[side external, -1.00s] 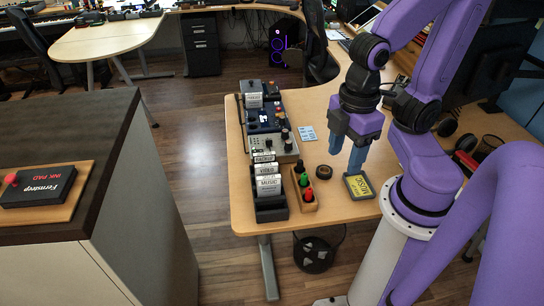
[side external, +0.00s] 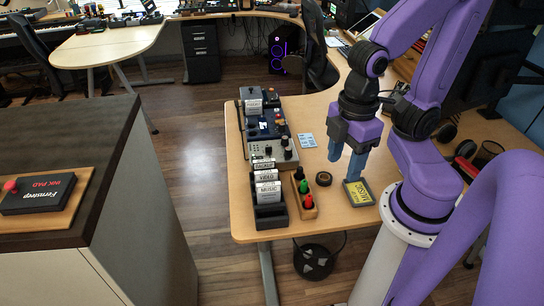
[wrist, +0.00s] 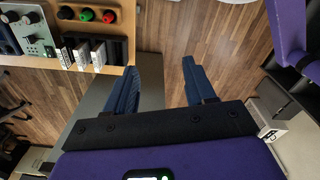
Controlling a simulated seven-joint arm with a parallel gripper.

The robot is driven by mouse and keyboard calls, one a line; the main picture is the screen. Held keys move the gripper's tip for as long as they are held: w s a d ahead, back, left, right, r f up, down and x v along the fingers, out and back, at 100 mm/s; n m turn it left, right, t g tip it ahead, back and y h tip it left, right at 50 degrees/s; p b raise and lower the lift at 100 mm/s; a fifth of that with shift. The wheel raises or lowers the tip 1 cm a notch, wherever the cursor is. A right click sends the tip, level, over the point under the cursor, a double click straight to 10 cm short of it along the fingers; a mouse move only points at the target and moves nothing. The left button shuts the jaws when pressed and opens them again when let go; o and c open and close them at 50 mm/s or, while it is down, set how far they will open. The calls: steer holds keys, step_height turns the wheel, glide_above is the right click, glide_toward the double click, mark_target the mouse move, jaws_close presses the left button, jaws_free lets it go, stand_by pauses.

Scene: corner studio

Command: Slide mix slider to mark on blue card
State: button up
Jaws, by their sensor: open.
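My gripper (side external: 346,162) is open and empty, fingers pointing down over the right part of the wooden desk, behind the yellow-labelled card. In the wrist view its blue fingers (wrist: 168,75) are apart with floor between them. A small light blue card (side external: 307,140) lies flat on the desk, left of my gripper and right of the grey control unit. The grey and dark blue control unit (side external: 268,140) with knobs stands at the desk's left edge; part of it shows in the wrist view (wrist: 30,35). The mix slider is too small to make out on it.
Bare desk lies between blue card and gripper.

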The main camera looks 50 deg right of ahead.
steer(key=shift+c, duration=1.3)
steer(key=shift+w+a, duration=0.1)
steer(key=shift+w, duration=0.05)
steer(key=shift+c, duration=0.2)
steer(key=w+a+m, duration=0.1)
steer(key=w, duration=1.1)
steer(key=m, duration=0.3)
glide_above(269, 149)
step_height(269, 149, down, 9)
steer(key=f, duration=1.6)
steer(key=shift+w+d+f, duration=0.2)
steer(key=shift+w+f, duration=0.05)
steer(key=shift+f, duration=0.1)
jaws_close()
